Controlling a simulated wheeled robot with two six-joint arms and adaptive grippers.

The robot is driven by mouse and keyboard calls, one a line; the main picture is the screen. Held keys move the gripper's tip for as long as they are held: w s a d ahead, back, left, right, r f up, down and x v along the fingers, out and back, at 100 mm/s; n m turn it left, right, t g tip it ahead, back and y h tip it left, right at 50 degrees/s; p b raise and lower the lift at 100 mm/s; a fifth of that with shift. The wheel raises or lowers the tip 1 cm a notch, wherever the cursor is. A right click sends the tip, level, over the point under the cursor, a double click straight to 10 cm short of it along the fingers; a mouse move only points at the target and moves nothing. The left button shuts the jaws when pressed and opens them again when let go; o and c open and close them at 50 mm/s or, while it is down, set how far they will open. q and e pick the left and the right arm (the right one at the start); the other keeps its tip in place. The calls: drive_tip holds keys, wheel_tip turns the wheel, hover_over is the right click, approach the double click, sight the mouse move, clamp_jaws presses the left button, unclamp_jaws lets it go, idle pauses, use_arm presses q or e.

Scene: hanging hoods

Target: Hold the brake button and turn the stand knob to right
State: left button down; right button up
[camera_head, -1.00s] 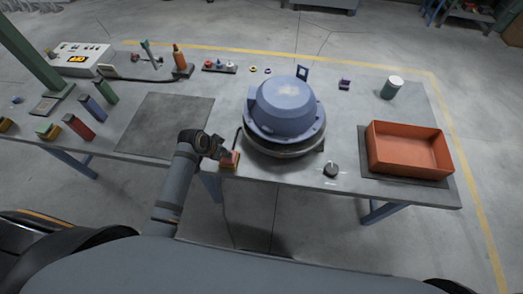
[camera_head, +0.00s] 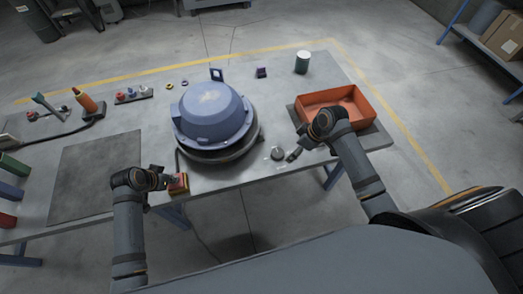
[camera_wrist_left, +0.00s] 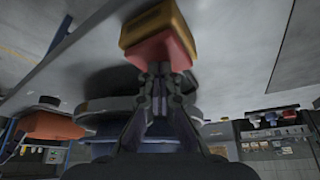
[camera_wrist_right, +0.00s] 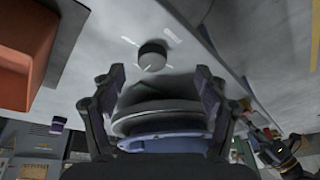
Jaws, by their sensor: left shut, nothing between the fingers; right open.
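The brake button (camera_head: 179,181) is a red block on a yellow base at the table's front edge. My left gripper (camera_head: 168,181) is shut and empty, its tips against the red button (camera_wrist_left: 160,50) in the left wrist view. The stand knob (camera_head: 278,153) is small, round and dark, near the front edge right of the blue hood (camera_head: 212,108). The hood sits on a round stand (camera_head: 222,154). My right gripper (camera_head: 288,154) is open just right of the knob. In the right wrist view the knob (camera_wrist_right: 152,56) shows ahead, between and beyond the fingertips.
An orange bin (camera_head: 350,98) on a dark mat stands right of the knob, behind my right wrist. A dark mat (camera_head: 95,175) lies to the left.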

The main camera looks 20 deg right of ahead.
sight(278, 153)
drive_tip(key=shift+n+t, duration=0.3)
drive_tip(key=shift+t, duration=0.1)
drive_tip(key=w+a+f, duration=0.1)
drive_tip(key=f, duration=0.1)
drive_tip(key=w+a+f, duration=0.1)
drive_tip(key=w+f, duration=0.1)
drive_tip(key=f, duration=0.1)
drive_tip(key=w+a+f, duration=0.1)
drive_tip(key=w+f, duration=0.1)
drive_tip(key=f, duration=0.1)
drive_tip(key=shift+w+a+f, duration=0.1)
drive_tip(key=shift+a+f, duration=0.05)
drive_tip(key=shift+a, duration=0.25)
drive_tip(key=c, duration=1.2)
